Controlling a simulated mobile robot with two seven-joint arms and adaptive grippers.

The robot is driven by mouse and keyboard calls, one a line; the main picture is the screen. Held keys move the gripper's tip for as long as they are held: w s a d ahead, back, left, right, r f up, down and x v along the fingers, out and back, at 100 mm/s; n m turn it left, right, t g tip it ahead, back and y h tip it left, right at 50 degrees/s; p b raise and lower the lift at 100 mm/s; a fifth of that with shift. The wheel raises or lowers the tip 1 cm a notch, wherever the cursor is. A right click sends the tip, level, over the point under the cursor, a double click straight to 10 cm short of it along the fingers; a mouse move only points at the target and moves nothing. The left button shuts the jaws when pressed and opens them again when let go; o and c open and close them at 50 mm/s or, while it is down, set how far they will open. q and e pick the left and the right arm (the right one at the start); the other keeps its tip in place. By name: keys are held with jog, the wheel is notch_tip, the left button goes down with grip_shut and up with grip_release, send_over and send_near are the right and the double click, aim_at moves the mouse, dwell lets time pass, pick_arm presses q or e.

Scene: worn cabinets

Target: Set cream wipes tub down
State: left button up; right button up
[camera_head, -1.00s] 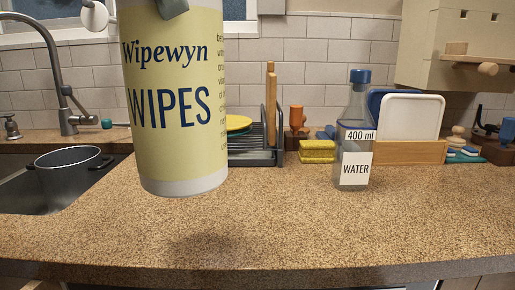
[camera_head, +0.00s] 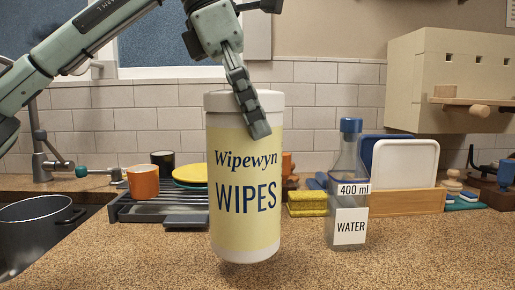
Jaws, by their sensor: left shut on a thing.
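The cream wipes tub (camera_head: 243,190) is a tall cylinder with a yellow label reading "Wipewyn WIPES" and a whitish lid and base. It stands upright in the middle of the view, low over or on the speckled brown counter (camera_head: 180,265); I cannot tell if its base touches. My left gripper (camera_head: 255,120) comes down from the upper left and is shut on the tub near its lid. One finger lies across the tub's front; the other is hidden behind it. My right gripper is not in view.
A water bottle (camera_head: 347,195) with a blue cap stands close to the tub's right. Behind are a dish rack (camera_head: 150,212), an orange mug (camera_head: 143,181), yellow sponges (camera_head: 307,203) and boards in a wooden holder (camera_head: 405,201). A sink with a dark pot (camera_head: 35,225) is at left. The front counter looks clear.

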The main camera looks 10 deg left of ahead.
aim_at(258, 152)
pick_arm(q)
notch_tip(258, 152, down, 4)
jog(key=shift+w+r, duration=0.15)
jog(key=shift+r, duration=0.1)
jog(key=shift+d+f, duration=0.1)
jog(key=shift+f, duration=0.25)
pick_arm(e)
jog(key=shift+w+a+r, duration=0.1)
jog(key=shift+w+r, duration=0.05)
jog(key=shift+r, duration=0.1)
pick_arm(q)
jog(key=shift+f, duration=0.15)
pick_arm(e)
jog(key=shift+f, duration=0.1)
pick_arm(q)
jog(key=o, duration=1.6)
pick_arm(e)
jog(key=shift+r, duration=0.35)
